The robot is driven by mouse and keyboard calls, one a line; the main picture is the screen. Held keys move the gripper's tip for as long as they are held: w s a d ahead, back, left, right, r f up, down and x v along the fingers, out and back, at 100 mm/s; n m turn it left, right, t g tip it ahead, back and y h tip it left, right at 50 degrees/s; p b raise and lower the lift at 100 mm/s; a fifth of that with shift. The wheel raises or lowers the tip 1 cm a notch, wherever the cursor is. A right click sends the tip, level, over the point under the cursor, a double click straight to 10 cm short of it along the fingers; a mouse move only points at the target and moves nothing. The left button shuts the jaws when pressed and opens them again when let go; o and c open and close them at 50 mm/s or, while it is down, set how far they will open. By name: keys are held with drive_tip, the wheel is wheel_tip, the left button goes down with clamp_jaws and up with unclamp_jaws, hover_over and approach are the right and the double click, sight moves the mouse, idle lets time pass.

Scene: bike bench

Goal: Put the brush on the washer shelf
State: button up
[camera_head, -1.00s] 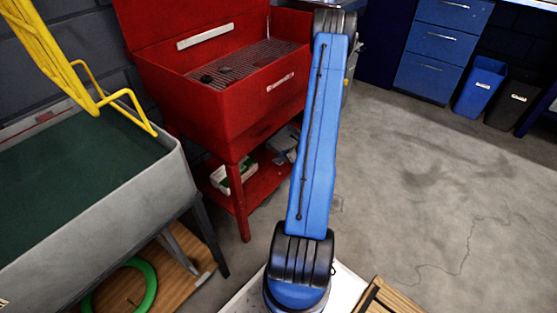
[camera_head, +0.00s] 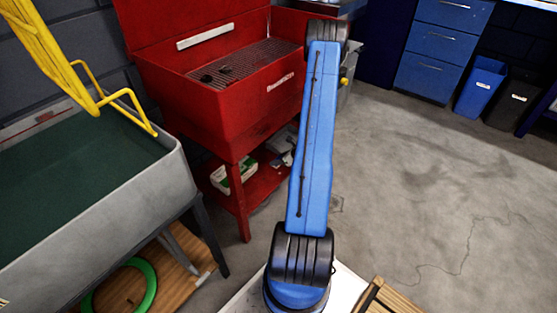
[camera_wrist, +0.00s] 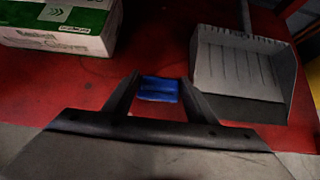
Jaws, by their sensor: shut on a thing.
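The red parts washer (camera_head: 235,110) stands left of my arm in the head view. Its lower red shelf (camera_head: 268,187) also fills much of the wrist view (camera_wrist: 55,85). My gripper (camera_wrist: 159,90) shows in the wrist view, its two dark fingers on either side of a small blue piece, which I take to be part of the brush (camera_wrist: 158,88). The rest of the brush is hidden or cannot be made out. The held piece appears over the shelf; I cannot tell whether it touches it. The head view does not show my gripper.
On the shelf, a green and white glove box (camera_wrist: 62,25) is at the left and a grey dustpan (camera_wrist: 238,78) at the right. Bare red surface lies between them. A grey tub (camera_head: 110,215) stands left of the washer. Floor at right is open.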

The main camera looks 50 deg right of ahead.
drive_tip(key=o, duration=0.9)
drive_tip(key=shift+r, duration=0.1)
drive_tip(key=v, duration=1.2)
